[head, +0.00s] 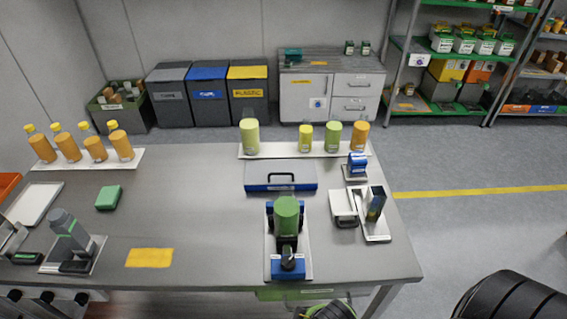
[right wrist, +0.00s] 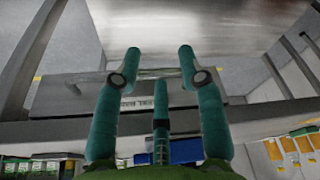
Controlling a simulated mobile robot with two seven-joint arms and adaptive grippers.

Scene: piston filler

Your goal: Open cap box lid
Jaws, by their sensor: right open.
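My right gripper (right wrist: 158,85) is open, its teal fingers spread with nothing between them in the right wrist view. A thin, pale, see-through bar or edge (right wrist: 65,76) runs across behind the fingertips. Behind it is a grey panel (right wrist: 75,97) with a small label, too blurred to read. I cannot tell whether the fingers touch the bar. In the head view, a translucent green box (head: 290,294) shows partly below the table's front edge; the table hides most of it. No lid is clearly marked as the cap box's. My left gripper is not in view.
The table (head: 200,200) bears a shut blue-grey case (head: 281,175) with a black handle, a filler with a green cylinder (head: 287,212), orange bottles (head: 95,149) and a yellow mat (head: 149,258). Bins and shelves stand behind. The table's left middle is mostly clear.

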